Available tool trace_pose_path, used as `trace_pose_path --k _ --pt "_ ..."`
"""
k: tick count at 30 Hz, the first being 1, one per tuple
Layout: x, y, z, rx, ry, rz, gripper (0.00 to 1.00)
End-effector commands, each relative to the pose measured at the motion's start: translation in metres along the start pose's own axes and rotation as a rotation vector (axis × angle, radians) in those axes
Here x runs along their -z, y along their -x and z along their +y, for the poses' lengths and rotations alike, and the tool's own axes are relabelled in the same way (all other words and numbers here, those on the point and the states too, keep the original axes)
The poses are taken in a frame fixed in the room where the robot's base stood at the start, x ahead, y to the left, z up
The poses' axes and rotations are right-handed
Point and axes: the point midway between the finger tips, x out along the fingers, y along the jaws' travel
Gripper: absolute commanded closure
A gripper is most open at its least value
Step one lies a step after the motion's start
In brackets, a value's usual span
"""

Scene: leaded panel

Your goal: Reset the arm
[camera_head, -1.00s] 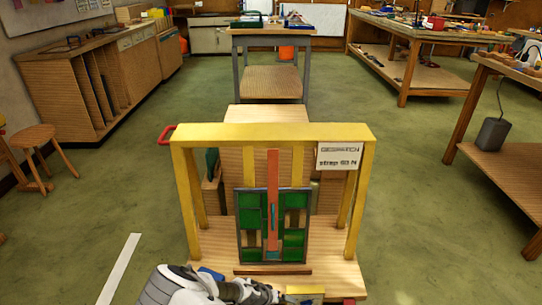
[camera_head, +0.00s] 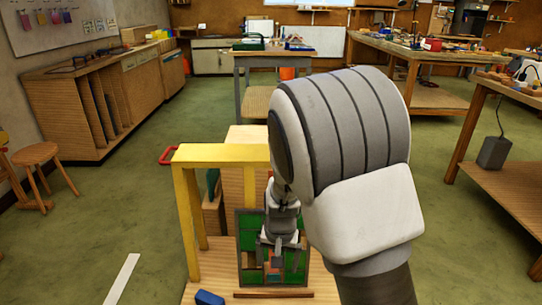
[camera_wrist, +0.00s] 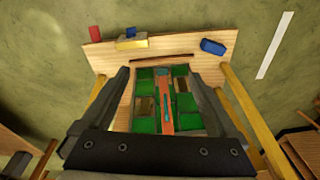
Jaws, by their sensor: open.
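The leaded panel (camera_head: 247,228) stands upright in the yellow frame, with green panes in dark leading. My arm hides much of it in the head view. The wrist view shows the panel (camera_wrist: 144,124) between my fingers, with an orange strip (camera_wrist: 166,118) down its middle and a small teal piece on the strip. My gripper (camera_head: 278,242) is in front of the panel in the head view. In the wrist view my gripper (camera_wrist: 158,76) has its two dark fingers wide apart with nothing held between them. I cannot tell how far they are from the panel.
The yellow frame (camera_head: 222,153) stands around the panel on a wooden base (camera_wrist: 185,65). On the base lie a blue block (camera_wrist: 212,46), a yellow block (camera_wrist: 131,43) and a red block (camera_wrist: 96,33). A white strip (camera_head: 122,278) lies on the open green floor at left.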

Motion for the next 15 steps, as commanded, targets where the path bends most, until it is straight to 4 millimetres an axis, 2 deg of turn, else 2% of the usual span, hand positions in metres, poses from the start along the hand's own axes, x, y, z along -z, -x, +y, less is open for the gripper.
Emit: trace_pose_path --k 1,6,15 --pt "0.0 0.021 0.005 0.025 -0.004 0.01 0.05" --pt "-0.008 0.079 0.022 0.083 0.018 0.037 0.05" --pt "-0.039 0.167 0.062 0.137 0.073 0.122 0.05"
